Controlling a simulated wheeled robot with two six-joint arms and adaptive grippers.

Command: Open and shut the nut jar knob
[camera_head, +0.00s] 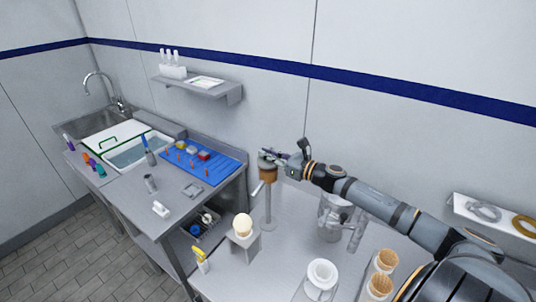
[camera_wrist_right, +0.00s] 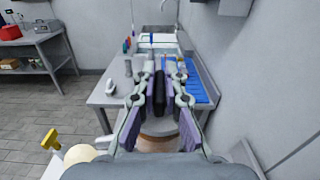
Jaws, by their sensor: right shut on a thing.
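The nut jar (camera_head: 268,175) is a small container with brown contents and a grey top, raised on a thin grey post above the right-hand counter. My right gripper (camera_head: 276,156) reaches in from the right at the jar's top. In the right wrist view, the two purple-padded fingers of my right gripper (camera_wrist_right: 162,95) are closed on a dark upright piece, the knob (camera_wrist_right: 160,93). The brown jar (camera_wrist_right: 155,144) shows partly below the fingers. In the head view the knob is too small and covered to make out. My left gripper is in neither view.
A pale round ball on a grey block (camera_head: 243,226) stands left of the post. A clear pitcher (camera_head: 333,220), a white-rimmed container (camera_head: 321,275) and cone stacks (camera_head: 384,261) stand to the right. A blue mat (camera_head: 203,163) lies on the left counter. The wall is close behind.

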